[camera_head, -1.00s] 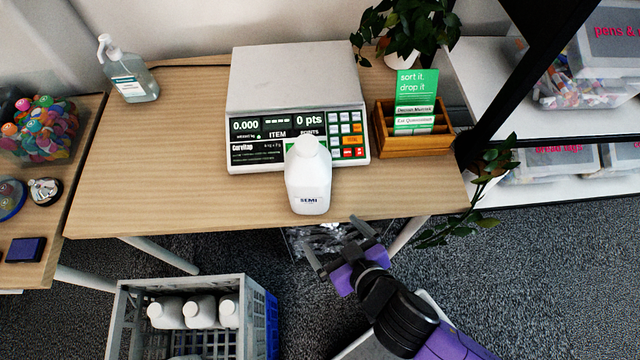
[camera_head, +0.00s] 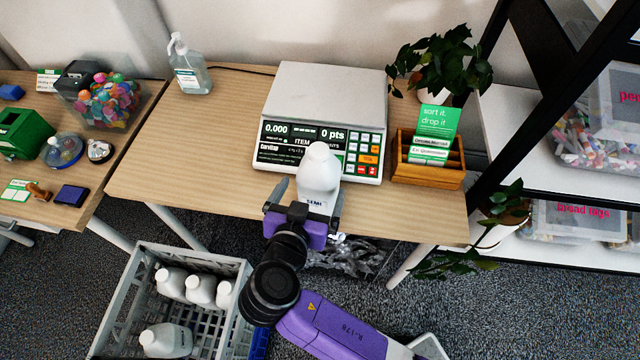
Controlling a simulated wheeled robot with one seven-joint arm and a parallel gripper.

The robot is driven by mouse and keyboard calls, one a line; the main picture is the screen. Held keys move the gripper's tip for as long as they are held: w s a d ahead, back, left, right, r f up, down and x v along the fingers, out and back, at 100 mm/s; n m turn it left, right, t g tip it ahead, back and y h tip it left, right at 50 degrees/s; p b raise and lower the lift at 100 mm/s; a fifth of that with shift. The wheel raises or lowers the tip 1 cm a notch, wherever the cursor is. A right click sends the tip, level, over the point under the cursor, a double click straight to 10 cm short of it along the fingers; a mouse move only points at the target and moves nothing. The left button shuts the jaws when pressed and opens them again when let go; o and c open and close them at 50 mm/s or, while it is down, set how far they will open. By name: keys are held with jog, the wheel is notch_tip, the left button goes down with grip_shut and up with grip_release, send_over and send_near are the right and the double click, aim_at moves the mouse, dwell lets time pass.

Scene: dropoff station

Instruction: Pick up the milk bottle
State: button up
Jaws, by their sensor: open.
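A white milk bottle (camera_head: 318,170) labelled SEMI stands upright at the front edge of the wooden table (camera_head: 222,130), just in front of the scale (camera_head: 330,95). My gripper (camera_head: 308,198) is open at the table's front edge, its fingers pointing toward the scale. One finger is to the left of the bottle and the other to its right, near its lower part. I cannot tell whether either finger touches the bottle. The purple gripper body covers the area just below the bottle's base.
A grey crate (camera_head: 121,308) with several white bottles stands on the floor at lower left. A wooden card box (camera_head: 428,178) and a plant (camera_head: 435,60) are right of the scale. A sanitizer bottle (camera_head: 190,72) stands at back left. The table's left part is clear.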

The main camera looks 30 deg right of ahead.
jog(key=shift+p+x, duration=0.8)
jog(key=shift+x, duration=2.4)
jog(key=shift+d, duration=0.1)
jog(key=c, duration=1.3)
